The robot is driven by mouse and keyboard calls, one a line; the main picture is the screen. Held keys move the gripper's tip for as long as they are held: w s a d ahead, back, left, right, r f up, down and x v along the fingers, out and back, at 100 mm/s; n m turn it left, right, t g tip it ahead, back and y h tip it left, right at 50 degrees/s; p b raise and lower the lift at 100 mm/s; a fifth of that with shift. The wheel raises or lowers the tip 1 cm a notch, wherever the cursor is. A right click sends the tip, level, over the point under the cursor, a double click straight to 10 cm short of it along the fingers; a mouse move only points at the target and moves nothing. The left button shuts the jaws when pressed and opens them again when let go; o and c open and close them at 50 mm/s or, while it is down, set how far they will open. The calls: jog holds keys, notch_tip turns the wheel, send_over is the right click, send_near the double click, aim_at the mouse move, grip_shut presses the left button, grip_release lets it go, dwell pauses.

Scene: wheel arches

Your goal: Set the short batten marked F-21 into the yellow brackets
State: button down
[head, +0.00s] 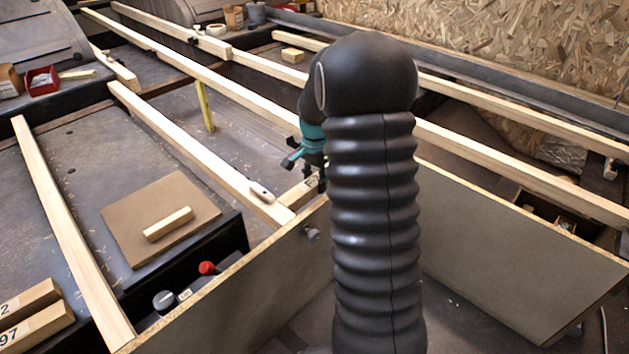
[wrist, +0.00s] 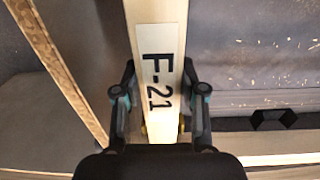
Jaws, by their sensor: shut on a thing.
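The short batten marked F-21 (wrist: 157,50) is pale wood with a white label. In the wrist view it runs lengthwise between the two fingers of my gripper (wrist: 161,98), which is shut on it. In the head view my gripper (head: 312,178) is partly hidden behind my black arm, and a pale end of wood (head: 298,192) shows beside it. Small yellow patches (wrist: 182,125) show at the batten's edges near my palm; they may be a yellow bracket, mostly hidden. I cannot tell whether the batten touches it.
Long pale rails (head: 180,140) cross the dark floor. A brown board (head: 125,225) carries a small wood block (head: 168,224). Other labelled battens (head: 35,315) lie at lower left. A board panel (head: 240,285) stands upright in front. A dark bracket-like piece (wrist: 272,118) shows at right in the wrist view.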

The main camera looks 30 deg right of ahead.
dwell(0.3)
jog(key=c, duration=0.6)
grip_release()
notch_tip(320, 180, up, 12)
dwell(0.4)
